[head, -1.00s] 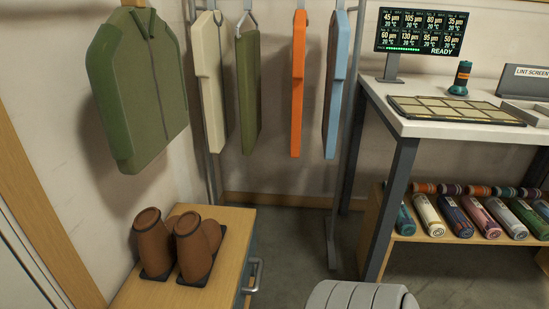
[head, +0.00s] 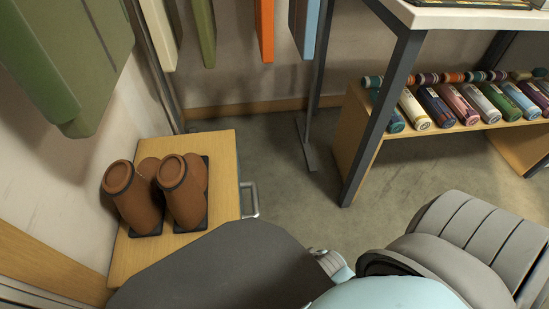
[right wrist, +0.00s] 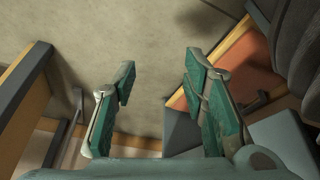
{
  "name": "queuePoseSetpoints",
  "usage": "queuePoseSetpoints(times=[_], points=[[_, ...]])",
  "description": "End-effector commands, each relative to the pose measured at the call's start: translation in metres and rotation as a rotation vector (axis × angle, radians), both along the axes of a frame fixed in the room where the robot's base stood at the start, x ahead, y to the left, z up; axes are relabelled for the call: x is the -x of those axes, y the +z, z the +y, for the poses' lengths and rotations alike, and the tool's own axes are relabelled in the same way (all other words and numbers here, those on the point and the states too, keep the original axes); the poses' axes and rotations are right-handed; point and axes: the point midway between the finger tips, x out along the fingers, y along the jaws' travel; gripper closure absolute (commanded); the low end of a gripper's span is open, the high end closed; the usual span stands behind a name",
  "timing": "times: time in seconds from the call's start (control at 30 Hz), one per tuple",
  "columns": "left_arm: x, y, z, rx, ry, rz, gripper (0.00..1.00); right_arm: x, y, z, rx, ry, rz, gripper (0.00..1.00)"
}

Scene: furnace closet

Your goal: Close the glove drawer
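A low wooden cabinet (head: 222,152) stands against the left wall in the head view. A metal pull handle (head: 250,201) sticks out at its right side. The drawer front is mostly hidden by a dark shape of my own body, so I cannot tell how far the drawer is out. In the right wrist view my right gripper (right wrist: 163,104) is open and empty, its two teal-padded fingers apart above the floor. Right of it are a wood edge, a reddish surface (right wrist: 252,62) and a blue-grey panel (right wrist: 285,138); I cannot tell whether they are the drawer. My left gripper is not in view.
Brown cylindrical items (head: 184,190) stand on dark pads on the cabinet top. A metal-legged table with a wooden shelf of coloured rolls (head: 459,105) stands at right. Garments hang at the back. Bare floor (head: 285,160) lies between cabinet and table.

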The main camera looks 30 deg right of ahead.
Motion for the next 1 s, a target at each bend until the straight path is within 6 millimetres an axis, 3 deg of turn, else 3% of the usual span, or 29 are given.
queuePoseSetpoints(times=[0.03,0.13,0.23,0.33,0.4,0.5,0.67,0.87,1.0], points=[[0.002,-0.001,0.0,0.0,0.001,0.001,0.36,-0.013,0.0,-0.008,-0.008,-0.064,-0.066,0.6],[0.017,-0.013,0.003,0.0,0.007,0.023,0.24,-0.051,0.006,-0.03,-0.103,-0.279,-0.311,0.6],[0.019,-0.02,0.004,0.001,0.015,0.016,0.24,-0.085,0.028,-0.042,-0.358,-0.472,-0.591,0.6],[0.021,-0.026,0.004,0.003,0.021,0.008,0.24,-0.098,0.058,-0.035,-0.725,-0.568,-0.74,0.6],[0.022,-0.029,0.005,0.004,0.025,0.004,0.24,-0.096,0.077,-0.026,-0.964,-0.599,-0.761,0.6],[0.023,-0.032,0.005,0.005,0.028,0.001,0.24,-0.09,0.095,-0.016,-1.19,-0.616,-0.734,0.6],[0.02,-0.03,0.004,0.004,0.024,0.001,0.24,-0.101,0.099,-0.007,-1.276,-0.618,-0.716,0.6],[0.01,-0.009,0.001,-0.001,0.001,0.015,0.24,-0.148,0.09,0.009,-1.275,-0.617,-0.718,0.6],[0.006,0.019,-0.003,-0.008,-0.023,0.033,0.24,-0.183,0.084,0.021,-1.273,-0.618,-0.717,0.6]])
